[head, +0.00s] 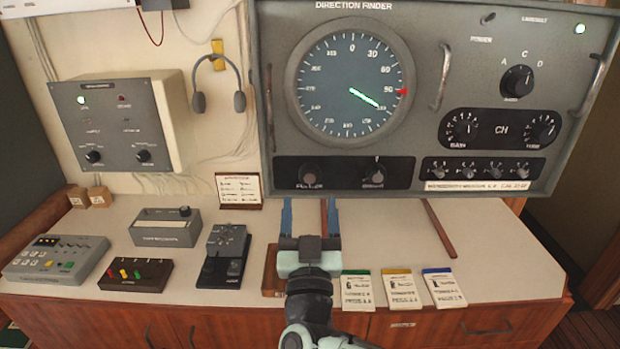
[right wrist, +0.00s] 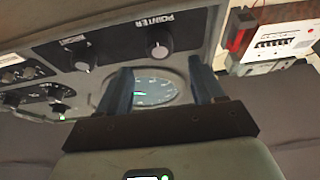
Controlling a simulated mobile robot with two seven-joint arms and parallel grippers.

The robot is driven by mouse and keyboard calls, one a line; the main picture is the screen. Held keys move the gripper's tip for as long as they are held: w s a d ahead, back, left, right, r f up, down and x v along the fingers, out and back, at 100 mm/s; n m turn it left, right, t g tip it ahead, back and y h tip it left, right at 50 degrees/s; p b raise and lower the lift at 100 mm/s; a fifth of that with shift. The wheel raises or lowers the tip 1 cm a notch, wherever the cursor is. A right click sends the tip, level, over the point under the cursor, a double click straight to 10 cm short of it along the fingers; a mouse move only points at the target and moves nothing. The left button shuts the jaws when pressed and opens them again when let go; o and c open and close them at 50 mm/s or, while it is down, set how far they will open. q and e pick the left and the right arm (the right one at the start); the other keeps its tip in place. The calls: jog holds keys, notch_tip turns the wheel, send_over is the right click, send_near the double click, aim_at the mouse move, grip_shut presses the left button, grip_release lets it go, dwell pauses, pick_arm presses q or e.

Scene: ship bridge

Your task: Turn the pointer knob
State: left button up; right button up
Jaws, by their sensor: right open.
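The pointer knob (head: 310,173) is a dark round knob on the black strip below the dial of the direction finder. The right wrist view shows it upside down as a black knob (right wrist: 159,43) beside its POINTER label. My right gripper (head: 308,205) is open and empty, its two blue fingers pointing up toward the strip, just below the knob in the head view. In the right wrist view the open fingers (right wrist: 160,75) stand apart, with the knob beyond them. They do not appear to touch it. My left gripper is not in view.
A second knob (head: 374,175) sits right of the pointer knob. The round dial (head: 350,80) shows a green line and a red marker. Metal handles flank it. Below, the desk (head: 390,230) holds several small devices at left and several cards at the front.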

aim_at(310, 178)
jog(key=p+x, duration=0.1)
jog(key=x, duration=0.5)
jog(key=c, duration=1)
